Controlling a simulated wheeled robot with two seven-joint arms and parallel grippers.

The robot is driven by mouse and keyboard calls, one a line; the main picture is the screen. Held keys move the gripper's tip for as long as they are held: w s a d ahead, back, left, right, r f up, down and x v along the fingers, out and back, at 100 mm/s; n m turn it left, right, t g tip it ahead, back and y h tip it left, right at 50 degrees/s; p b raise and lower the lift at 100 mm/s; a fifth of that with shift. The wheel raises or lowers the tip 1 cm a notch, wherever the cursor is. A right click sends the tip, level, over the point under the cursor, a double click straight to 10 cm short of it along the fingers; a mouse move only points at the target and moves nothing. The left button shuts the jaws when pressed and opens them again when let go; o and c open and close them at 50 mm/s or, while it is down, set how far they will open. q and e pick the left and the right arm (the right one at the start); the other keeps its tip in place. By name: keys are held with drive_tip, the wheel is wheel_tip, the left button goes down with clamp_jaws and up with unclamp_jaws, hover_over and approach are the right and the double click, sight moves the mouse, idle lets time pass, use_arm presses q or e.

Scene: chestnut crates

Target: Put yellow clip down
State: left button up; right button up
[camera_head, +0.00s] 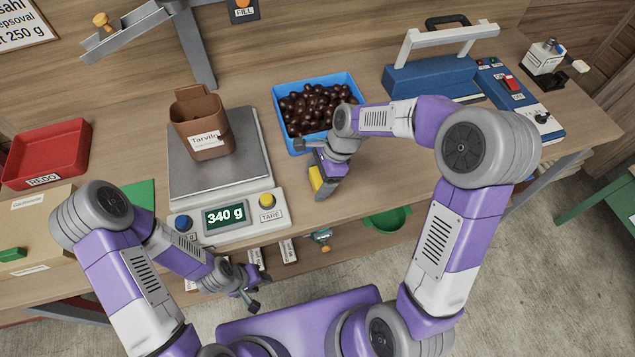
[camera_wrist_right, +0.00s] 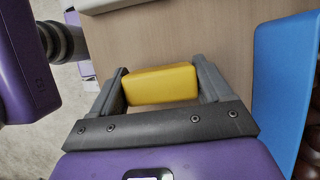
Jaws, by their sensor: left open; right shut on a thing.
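The yellow clip (camera_head: 316,178) is held by my right gripper (camera_head: 318,182) over the wooden table, between the scale and the blue crate. In the right wrist view the clip (camera_wrist_right: 161,84) lies across between the two grey fingers of the right gripper (camera_wrist_right: 162,86), which are shut on it. Whether the clip touches the table is hard to tell. My left gripper (camera_head: 252,292) is open and empty, low in front of the table's front edge, below the scale.
A scale (camera_head: 235,226) reading 340 g bears a brown bag (camera_head: 201,140). A blue crate (camera_head: 358,88) of chestnuts stands behind my right gripper, with a blue sealing machine (camera_head: 440,78) at the back right. A red tray (camera_head: 42,150) is at left. Bare table (camera_head: 385,185) lies right of the clip.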

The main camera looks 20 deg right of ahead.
drive_tip(key=shift+f, duration=0.55)
drive_tip(key=shift+f, duration=0.15)
drive_tip(key=o, duration=1.1)
drive_tip(key=shift+c, duration=0.2)
drive_tip(key=p+v, duration=0.3)
drive_tip(key=v, duration=0.9)
